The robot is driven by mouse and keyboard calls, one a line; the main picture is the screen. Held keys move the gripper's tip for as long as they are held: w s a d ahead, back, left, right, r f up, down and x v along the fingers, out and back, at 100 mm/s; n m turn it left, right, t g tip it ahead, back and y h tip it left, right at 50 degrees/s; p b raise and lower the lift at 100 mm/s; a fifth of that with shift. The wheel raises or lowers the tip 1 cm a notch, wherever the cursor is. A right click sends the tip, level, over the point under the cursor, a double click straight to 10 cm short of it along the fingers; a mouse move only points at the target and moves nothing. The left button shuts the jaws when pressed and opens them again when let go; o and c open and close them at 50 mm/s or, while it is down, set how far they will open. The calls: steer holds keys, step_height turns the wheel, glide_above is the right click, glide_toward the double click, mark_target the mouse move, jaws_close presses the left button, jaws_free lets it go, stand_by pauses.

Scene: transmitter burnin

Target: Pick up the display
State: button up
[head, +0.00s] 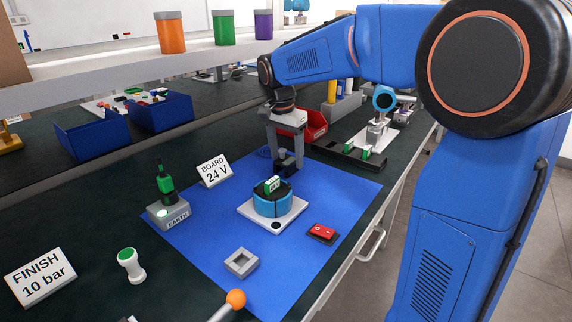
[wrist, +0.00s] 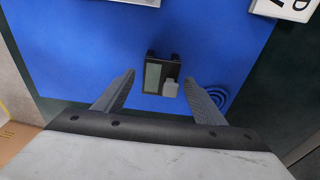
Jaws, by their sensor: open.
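The display (wrist: 152,78) is a small dark block with a grey-green screen face. In the wrist view it appears between the fingertips of my gripper (wrist: 158,79), with blue mat showing on both sides. A pale square piece (wrist: 171,88) shows at its lower right. In the head view my gripper (head: 286,150) points down over the back of the blue mat, and a dark shape (head: 291,161), likely the display, shows at its tips. My gripper is open. I see no contact, and the depth between tips and display is hard to tell.
On the blue mat (head: 190,240) a blue round fixture (head: 271,205) with a green part stands in front of my gripper. A red switch (head: 322,233), grey square frame (head: 241,262) and EARTH block (head: 168,213) are nearby. A red bin (head: 316,123) stands behind.

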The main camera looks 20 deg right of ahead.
steer(key=shift+c, duration=0.6)
steer(key=c, duration=1)
